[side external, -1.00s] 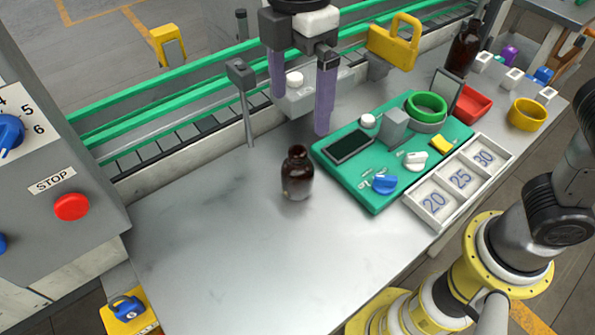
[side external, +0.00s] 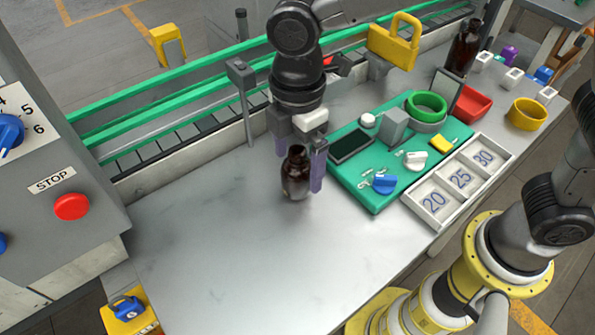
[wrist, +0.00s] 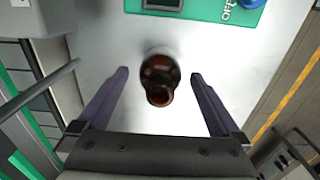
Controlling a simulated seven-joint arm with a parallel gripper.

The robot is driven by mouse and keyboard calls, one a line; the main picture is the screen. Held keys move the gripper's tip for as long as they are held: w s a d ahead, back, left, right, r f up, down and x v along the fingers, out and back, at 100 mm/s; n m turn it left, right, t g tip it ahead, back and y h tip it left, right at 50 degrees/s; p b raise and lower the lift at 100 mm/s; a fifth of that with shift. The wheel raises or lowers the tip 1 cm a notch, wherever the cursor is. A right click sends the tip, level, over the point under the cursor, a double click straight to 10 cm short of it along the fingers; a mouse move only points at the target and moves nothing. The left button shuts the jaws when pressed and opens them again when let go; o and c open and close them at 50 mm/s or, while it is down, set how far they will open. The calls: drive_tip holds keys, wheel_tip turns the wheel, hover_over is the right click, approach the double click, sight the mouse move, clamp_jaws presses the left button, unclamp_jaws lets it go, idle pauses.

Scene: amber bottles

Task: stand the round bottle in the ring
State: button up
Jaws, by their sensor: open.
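The round amber bottle (side external: 296,174) stands upright on the grey table, left of the green mat. In the wrist view the bottle (wrist: 159,76) shows from above, in the gap between my two fingers and a little beyond their tips. My gripper (side external: 299,168) is open and lowered at the bottle, with one purple finger on each side; in the wrist view my gripper (wrist: 159,75) has clear space on both sides of the bottle. A green ring (side external: 427,106) lies at the back of the green mat (side external: 376,204).
The mat also carries a grey block (side external: 394,125), a dark panel, knobs and switches. A white numbered tray (side external: 436,216) lies along its right side. Another dark bottle (side external: 465,47) stands at the back right. The front left tabletop is clear.

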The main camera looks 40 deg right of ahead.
drive_tip(key=shift+f, duration=0.5)
clamp_jaws()
drive_tip(key=shift+r, duration=0.15)
